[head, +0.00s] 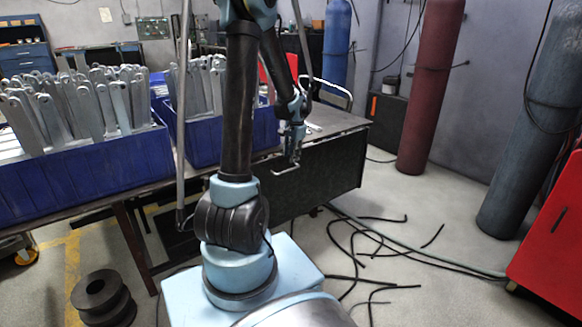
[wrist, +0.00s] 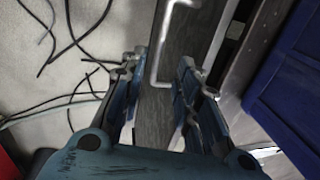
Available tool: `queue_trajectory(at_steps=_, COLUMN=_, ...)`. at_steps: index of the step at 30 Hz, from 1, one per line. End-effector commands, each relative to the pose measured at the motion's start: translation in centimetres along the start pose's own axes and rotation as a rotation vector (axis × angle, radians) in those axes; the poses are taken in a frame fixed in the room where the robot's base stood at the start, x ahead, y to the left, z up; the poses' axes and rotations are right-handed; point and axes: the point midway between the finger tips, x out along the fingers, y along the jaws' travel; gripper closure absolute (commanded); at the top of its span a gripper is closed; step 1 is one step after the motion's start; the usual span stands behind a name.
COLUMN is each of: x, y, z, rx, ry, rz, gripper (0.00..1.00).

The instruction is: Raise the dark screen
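The dark screen (head: 325,170) is a flat dark panel standing upright below the worktable's edge in the head view. A thin pale metal handle (head: 286,170) shows in front of it, close to my gripper (head: 291,156). In the wrist view, the dark screen (wrist: 190,40) runs as a grey-black strip behind my gripper (wrist: 161,78). The bent metal handle (wrist: 157,50) lies between the two fingers, with gaps on both sides. My gripper is open and holds nothing. Contact with the handle cannot be made out.
Blue bins (head: 90,170) full of galvanized brackets (head: 75,110) stand on the worktable (head: 335,124); a blue bin (wrist: 295,85) is at right in the wrist view. Black cables (head: 360,250) lie on the floor. Gas cylinders (head: 430,90) and a red cabinet (head: 550,240) stand at right.

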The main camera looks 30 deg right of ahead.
Motion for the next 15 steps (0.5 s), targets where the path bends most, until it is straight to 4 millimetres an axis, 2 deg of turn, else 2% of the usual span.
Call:
queue_trajectory(at_steps=9, x=4.3, y=0.0, z=0.0, rx=0.000, ry=0.000, rz=0.000, gripper=0.70)
queue_trajectory(at_steps=15, x=5.9, y=0.0, z=0.0, rx=0.000, ry=0.000, rz=0.000, gripper=0.70)
